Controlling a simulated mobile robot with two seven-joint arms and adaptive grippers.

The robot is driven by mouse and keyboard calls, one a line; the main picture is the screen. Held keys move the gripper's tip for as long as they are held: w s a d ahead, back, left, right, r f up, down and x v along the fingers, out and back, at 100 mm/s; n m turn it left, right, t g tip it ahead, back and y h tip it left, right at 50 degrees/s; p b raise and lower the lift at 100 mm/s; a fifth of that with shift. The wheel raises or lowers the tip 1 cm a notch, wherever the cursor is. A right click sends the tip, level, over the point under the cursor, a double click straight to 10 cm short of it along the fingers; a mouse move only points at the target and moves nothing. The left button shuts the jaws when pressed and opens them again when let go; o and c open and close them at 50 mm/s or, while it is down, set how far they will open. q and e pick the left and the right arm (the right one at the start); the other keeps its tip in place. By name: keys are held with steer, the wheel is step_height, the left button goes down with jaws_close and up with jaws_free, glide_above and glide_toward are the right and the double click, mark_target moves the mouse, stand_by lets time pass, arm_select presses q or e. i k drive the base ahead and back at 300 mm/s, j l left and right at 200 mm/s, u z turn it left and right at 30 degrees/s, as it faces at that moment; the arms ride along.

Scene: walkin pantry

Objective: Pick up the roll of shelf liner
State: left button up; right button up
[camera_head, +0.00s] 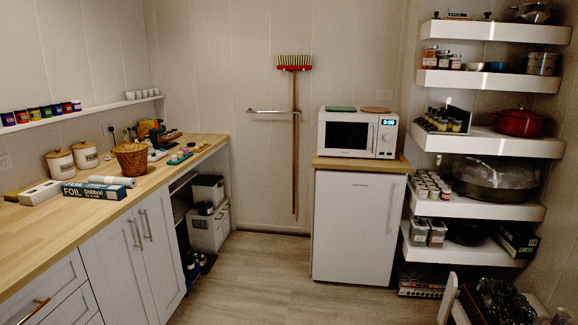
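A pale grey-white roll (112,181), which looks like the shelf liner, lies on the wooden counter (60,230) at the left. It lies on its side just behind a blue and white foil box (95,191), which seems to hide part of its near side. I cannot tell whether the roll and the box touch. Neither of my grippers shows in the head view.
A wicker basket (131,159) stands behind the roll, and two white canisters (60,163) and a long white box (40,193) are to its left. The floor (260,290) ahead is clear. A fridge (354,228) and loaded shelves (488,145) stand right.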

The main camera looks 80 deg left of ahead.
mark_target(129, 182)
steer(key=u, duration=3.9)
steer(key=i+l+z, duration=0.15)
steer(key=i, duration=0.15)
steer(key=i+l+z, duration=0.4)
steer(key=i, duration=0.7)
steer(key=i+z, duration=0.15)
steer(key=i, duration=0.8)
